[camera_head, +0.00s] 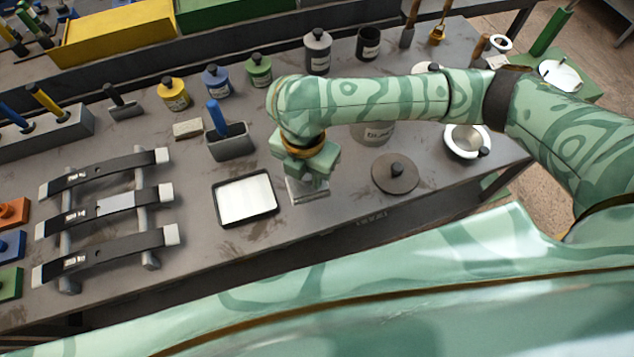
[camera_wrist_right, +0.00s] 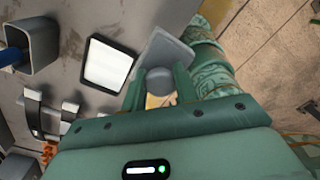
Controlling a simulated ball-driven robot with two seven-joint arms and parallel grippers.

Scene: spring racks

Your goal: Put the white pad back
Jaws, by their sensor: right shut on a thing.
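A white pad (camera_head: 245,198) lies flat in a shallow black tray (camera_head: 217,206) on the bench, left of my right gripper. It also shows in the right wrist view (camera_wrist_right: 107,64). My right gripper (camera_head: 305,176) is shut on the round dark knob (camera_wrist_right: 160,80) of a flat grey plate (camera_head: 309,192). The plate also shows in the right wrist view (camera_wrist_right: 172,49). It is beside the tray's right edge, near the bench's front. I cannot tell whether it touches the bench. My left gripper is not in view.
A rack with several black leaf springs (camera_head: 107,215) stands at left. A grey cup (camera_head: 230,143) with a blue handle stands behind the tray. Several bottles (camera_head: 172,94) line the back. A round dark lid (camera_head: 395,174) and white-rimmed bowl (camera_head: 466,141) lie at right.

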